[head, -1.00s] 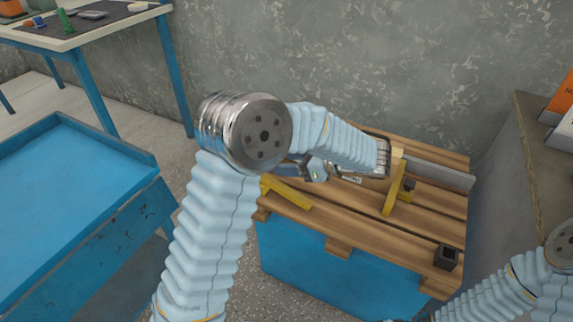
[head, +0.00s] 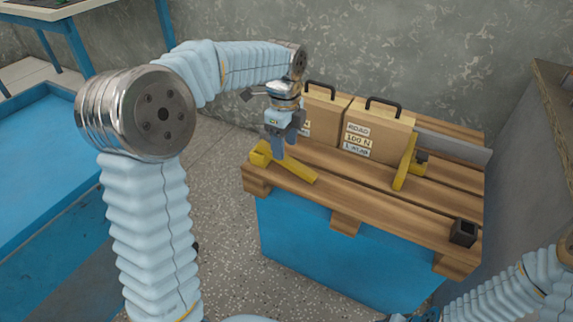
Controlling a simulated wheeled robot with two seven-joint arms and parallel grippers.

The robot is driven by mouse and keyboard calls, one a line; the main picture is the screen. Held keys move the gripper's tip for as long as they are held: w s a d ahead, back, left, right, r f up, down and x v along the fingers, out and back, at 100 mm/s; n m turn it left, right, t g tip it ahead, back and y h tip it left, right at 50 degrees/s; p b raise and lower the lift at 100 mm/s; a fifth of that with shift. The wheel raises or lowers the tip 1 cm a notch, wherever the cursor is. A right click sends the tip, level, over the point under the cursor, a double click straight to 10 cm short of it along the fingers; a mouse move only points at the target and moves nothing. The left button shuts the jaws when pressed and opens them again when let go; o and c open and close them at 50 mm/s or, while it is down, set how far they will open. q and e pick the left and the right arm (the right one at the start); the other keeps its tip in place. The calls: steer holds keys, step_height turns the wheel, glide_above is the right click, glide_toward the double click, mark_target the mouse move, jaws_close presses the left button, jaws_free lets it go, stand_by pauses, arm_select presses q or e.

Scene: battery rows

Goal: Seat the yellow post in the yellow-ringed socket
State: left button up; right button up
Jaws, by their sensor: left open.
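No yellow-ringed socket is clearly visible, and I cannot tell whether either yellow piece is the post. One yellow piece (head: 295,170) lies along the front left of a slatted wooden platform. Another yellow piece (head: 404,165) stands to the right, beside the case with the printed label. My left gripper (head: 277,150) points down, open, at the left yellow piece's back end. Its fingertips overlap that end in the picture; I cannot tell whether they touch it. My right arm shows at the lower right, with its gripper out of view.
Two tan cases (head: 377,132) with dark handles stand at the back of the wooden platform (head: 345,195). A dark hollow block (head: 463,232) sits at its front right. A grey plate (head: 453,148) runs behind. A blue tray (head: 35,190) is at the left.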

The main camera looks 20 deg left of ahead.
mark_target(285, 161)
arm_select(q)
step_height(285, 161, down, 6)
steer(key=shift+f+b, duration=0.1)
steer(key=shift+b, duration=0.55)
steer(key=shift+c, duration=0.3)
jaws_close()
